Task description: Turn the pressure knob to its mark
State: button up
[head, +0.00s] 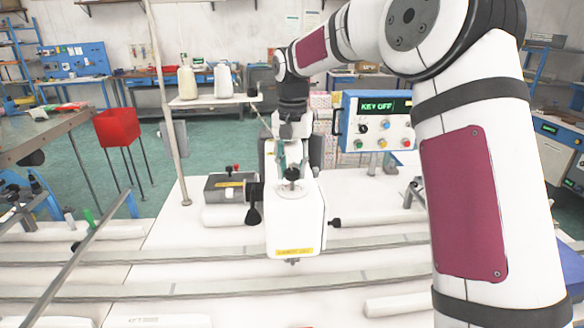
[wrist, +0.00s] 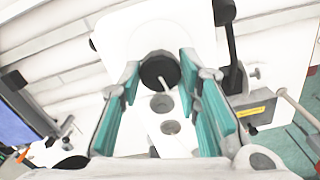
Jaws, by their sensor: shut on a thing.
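The pressure knob (head: 291,174) is a small black knob on top of the white sewing machine head (head: 295,225). In the wrist view the knob (wrist: 155,73) is a round black disc with a pale line on it, pointing toward the lower part of the picture. My gripper (head: 290,161) reaches down to it from behind. In the wrist view the teal-padded fingers of my gripper (wrist: 159,64) stand either side of the knob, shut on it. I cannot make out the mark clearly.
A blue control box (head: 377,120) reading "KEY OFF" stands behind to the right. A grey box with a red knob (head: 231,187) sits left of the head. Metal rails cross the white table in front.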

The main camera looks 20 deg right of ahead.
aim_at(292, 171)
jog(key=n+b, duration=0.1)
jog(key=n, duration=1.2)
jog(key=shift+n, duration=0.3)
jog(key=shift+a, duration=0.1)
dwell(0.3)
jog(key=o, duration=1.1)
jog(key=shift+o, duration=0.2)
jog(key=shift+r, duration=0.15)
notch_tip(292, 171, up, 12)
